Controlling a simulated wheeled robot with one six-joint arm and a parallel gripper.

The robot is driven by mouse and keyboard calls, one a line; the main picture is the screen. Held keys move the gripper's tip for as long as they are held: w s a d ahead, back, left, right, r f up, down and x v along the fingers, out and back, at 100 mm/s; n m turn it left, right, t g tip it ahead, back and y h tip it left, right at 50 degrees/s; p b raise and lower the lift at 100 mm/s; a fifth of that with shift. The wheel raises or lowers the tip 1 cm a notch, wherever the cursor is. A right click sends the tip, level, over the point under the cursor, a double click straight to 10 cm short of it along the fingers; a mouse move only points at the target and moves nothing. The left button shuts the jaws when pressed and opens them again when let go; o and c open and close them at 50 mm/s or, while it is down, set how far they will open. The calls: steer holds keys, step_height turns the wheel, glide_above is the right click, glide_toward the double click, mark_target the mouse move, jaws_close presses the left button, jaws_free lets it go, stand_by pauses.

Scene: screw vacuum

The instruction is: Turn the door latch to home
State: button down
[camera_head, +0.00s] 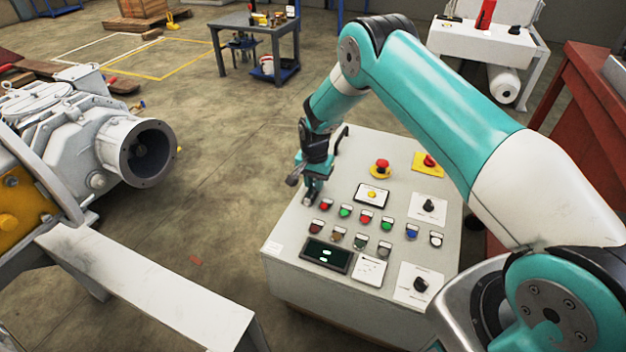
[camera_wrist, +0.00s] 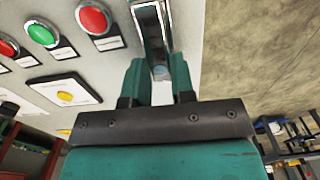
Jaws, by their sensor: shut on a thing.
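My gripper (camera_head: 309,188) reaches down over the left edge of the grey control cabinet (camera_head: 288,235). In the wrist view its two teal fingers (camera_wrist: 159,68) lie on either side of a narrow metal latch (camera_wrist: 150,18) on the panel, and they are shut on it. The latch runs lengthwise away from the fingers. Its gripped end is partly hidden between them. In the head view my gripper mostly covers the latch, so I cannot tell its exact angle.
Several push buttons (camera_head: 366,217), a red emergency stop (camera_head: 382,166) and black knobs (camera_head: 428,206) stand close to the right of my gripper. A dark loop handle (camera_head: 341,136) rises behind it. A white pump (camera_head: 55,125) stands at the left, with open floor between.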

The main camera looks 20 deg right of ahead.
stand_by(0.4)
steer(key=c, duration=1)
jaws_free()
steer(key=shift+o, duration=0.2)
step_height(320, 180, up, 17)
steer(key=p, duration=0.3)
steer(key=shift+r, duration=0.2)
